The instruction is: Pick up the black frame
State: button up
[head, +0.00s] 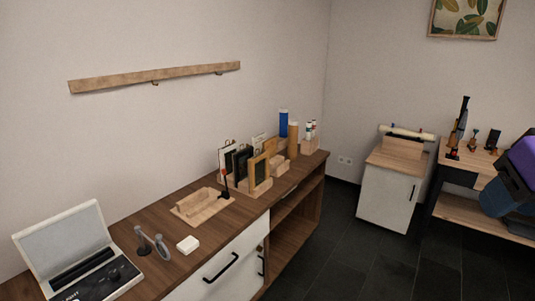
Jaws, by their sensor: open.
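The black frame (232,163) stands upright in a wooden holder on the long brown cabinet. It is in a row of small frames, between a white one (226,158) at its left and a wood-coloured one (259,171) at its right. The neighbouring frames and a thin dark stand hide parts of it. A dark blue and purple part of my arm (510,180) shows at the right edge, far from the frames. My gripper's fingers are not in view.
A wooden tray (201,206), a white block (187,245), grey upright tools and an open white case (75,250) lie along the cabinet top (235,212). Blue and orange cylinders stand behind the frames. A white cabinet (388,192) and a workbench stand right; dark floor between is clear.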

aim_at(240, 158)
jog(key=i+z, duration=0.25)
jog(key=i, duration=0.6)
jog(key=i+j+z, duration=0.1)
jog(key=i+z, duration=0.15)
jog(key=i, duration=0.65)
jog(key=i+l+u, duration=0.1)
jog(key=i+u, duration=0.25)
jog(key=i+l+u, duration=0.2)
jog(key=i+u, duration=0.55)
jog(key=i+l+u, duration=0.15)
jog(key=u, duration=0.2)
jog(key=i+l+u, duration=0.25)
jog(key=u, duration=0.15)
